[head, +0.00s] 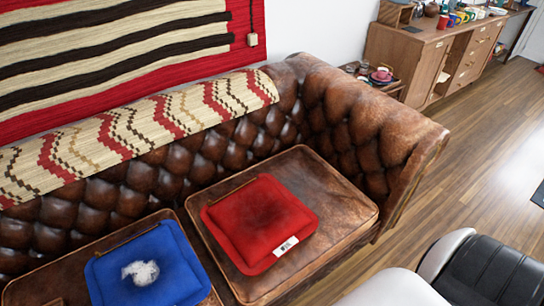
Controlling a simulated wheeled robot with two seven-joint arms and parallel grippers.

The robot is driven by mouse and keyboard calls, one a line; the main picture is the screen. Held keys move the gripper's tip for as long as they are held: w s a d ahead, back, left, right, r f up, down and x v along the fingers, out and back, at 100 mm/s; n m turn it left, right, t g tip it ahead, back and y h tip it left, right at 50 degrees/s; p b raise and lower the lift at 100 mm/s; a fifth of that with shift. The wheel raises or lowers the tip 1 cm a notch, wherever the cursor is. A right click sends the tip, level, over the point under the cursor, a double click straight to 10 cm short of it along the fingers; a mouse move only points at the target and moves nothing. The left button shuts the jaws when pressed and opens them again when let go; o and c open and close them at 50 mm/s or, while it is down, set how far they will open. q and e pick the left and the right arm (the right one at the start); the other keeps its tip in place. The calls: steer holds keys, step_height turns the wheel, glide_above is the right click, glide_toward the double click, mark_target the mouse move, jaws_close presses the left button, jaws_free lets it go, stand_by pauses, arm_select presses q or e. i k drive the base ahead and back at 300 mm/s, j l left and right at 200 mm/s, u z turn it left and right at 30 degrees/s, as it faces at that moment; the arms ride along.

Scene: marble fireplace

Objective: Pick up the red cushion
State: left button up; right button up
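The red cushion (261,219) lies flat on the right seat of a brown tufted leather sofa (352,123). It is square, has a darker patch on top and shows a white label at its front edge. It rests on the seat cushion (337,210) with bare leather around it. Neither my left nor my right gripper is in view, and nothing is seen touching the cushion.
A blue cushion (178,266) with a white patch lies on the left seat. A patterned throw (136,128) covers the sofa's back. The rolled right arm stands beside the seat. A wooden cabinet (441,60) is behind right; wooden floor (470,150) is open at right.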

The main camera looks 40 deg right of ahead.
mark_target(257, 222)
steer(key=z, duration=1)
steer(key=k+l, duration=0.1)
steer(key=l, duration=0.15)
